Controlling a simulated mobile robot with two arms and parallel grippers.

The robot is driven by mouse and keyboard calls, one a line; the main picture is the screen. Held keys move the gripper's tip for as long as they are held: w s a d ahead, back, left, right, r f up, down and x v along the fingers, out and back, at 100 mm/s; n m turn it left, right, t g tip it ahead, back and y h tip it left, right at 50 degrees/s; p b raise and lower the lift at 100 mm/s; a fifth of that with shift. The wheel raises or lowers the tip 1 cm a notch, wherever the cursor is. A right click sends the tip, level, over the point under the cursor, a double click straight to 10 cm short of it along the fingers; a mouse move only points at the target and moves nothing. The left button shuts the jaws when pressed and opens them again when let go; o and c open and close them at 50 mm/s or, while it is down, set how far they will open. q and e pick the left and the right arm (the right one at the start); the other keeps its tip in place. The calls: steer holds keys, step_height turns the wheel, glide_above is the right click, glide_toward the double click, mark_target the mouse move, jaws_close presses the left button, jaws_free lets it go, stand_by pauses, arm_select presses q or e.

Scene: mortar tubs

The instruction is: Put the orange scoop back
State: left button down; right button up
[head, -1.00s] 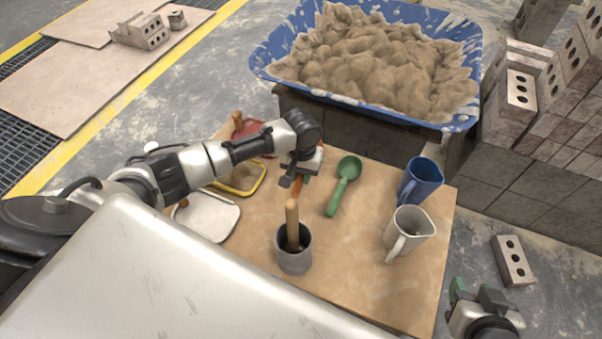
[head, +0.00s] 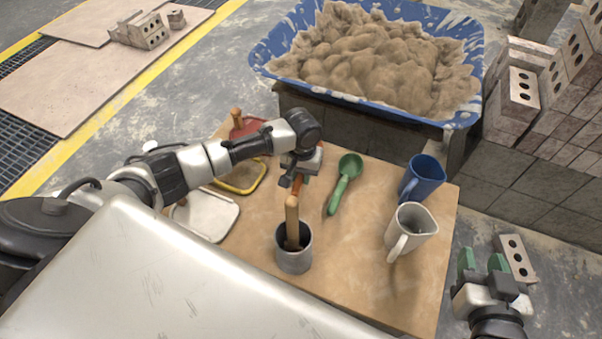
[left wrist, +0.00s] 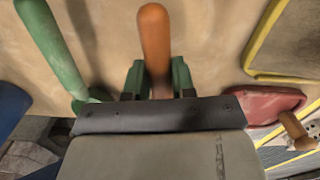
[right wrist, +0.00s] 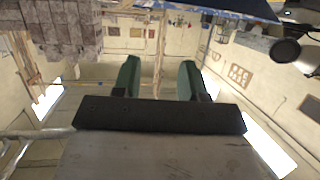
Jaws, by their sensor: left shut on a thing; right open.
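The orange scoop (head: 299,186) is at the middle back of the wooden board, mostly hidden under my left gripper (head: 291,177) in the head view. In the left wrist view its orange handle (left wrist: 155,38) runs between the green fingers of my left gripper (left wrist: 157,78), which is shut on it. Its bowl is hidden, and I cannot tell whether it touches the board. A green scoop (head: 345,184) lies just to the right. My right gripper (head: 482,262) is open and empty, off the board's right edge; it also shows in the right wrist view (right wrist: 158,78).
A grey cup (head: 294,258) holding a wooden-handled tool stands in front on the board (head: 350,275). A white jug (head: 412,228) and a blue jug (head: 424,178) stand at right. A blue tub (head: 465,40) of mortar is behind. Red, yellow and white-grey floats are at left.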

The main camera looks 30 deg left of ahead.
arm_select(q)
steer(key=shift+f+b, duration=0.2)
steer(key=shift+b, duration=0.1)
arm_select(e)
steer(key=shift+w+a+r+t+y, duration=0.15)
steer(key=shift+w+r+t, duration=0.05)
steer(key=shift+r+t, duration=0.3)
steer(key=shift+w+a+r+t+y, duration=0.15)
steer(key=shift+w+r+t, duration=0.05)
steer(key=shift+r+t, duration=0.25)
arm_select(q)
steer(key=shift+f, duration=0.3)
arm_select(e)
steer(key=shift+f, duration=0.1)
arm_select(q)
steer(key=c, duration=0.8)
jaws_free()
steer(key=shift+f, duration=0.1)
steer(key=shift+c, duration=0.2)
arm_select(e)
steer(key=shift+d+g, duration=0.1)
steer(key=shift+g, duration=0.15)
